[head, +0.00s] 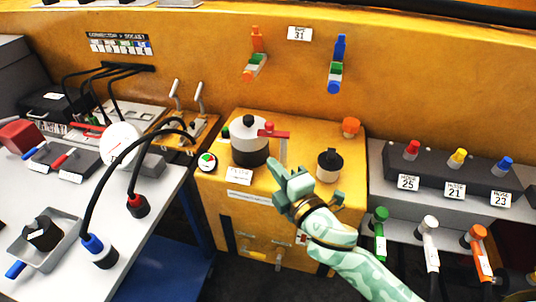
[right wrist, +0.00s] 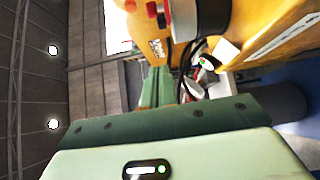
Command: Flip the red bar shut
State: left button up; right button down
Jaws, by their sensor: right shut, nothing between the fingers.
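The red bar (head: 273,133) lies roughly level beside the top of a white and black cylinder (head: 250,146) on the yellow housing. A thin pale upright strip (head: 283,152) shows below its right part. My right gripper (head: 279,168) is shut and empty, just below and in front of the bar, apparently apart from it. In the right wrist view the green fingers (right wrist: 166,86) are together, with a red part (right wrist: 154,10) beyond them near the top, probably the bar. My left gripper is not in view.
A black-capped port (head: 329,165) and an orange knob (head: 351,126) stand right of the cylinder. A round gauge (head: 207,162) and label (head: 239,176) sit at left. Black cables (head: 135,160) arch over the left bench. Hose fittings (head: 411,150) line the right.

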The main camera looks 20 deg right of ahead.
jog(key=w+d+h+p, duration=0.1)
jog(key=w+d+p, duration=0.1)
jog(key=w, duration=0.8)
jog(key=shift+w+d+m+p, duration=0.2)
jog(key=shift+m+p, duration=0.2)
jog(key=shift+p, duration=0.45)
jog(key=shift+w+d+r, duration=0.15)
jog(key=shift+w+r, duration=0.05)
jog(key=shift+w, duration=0.25)
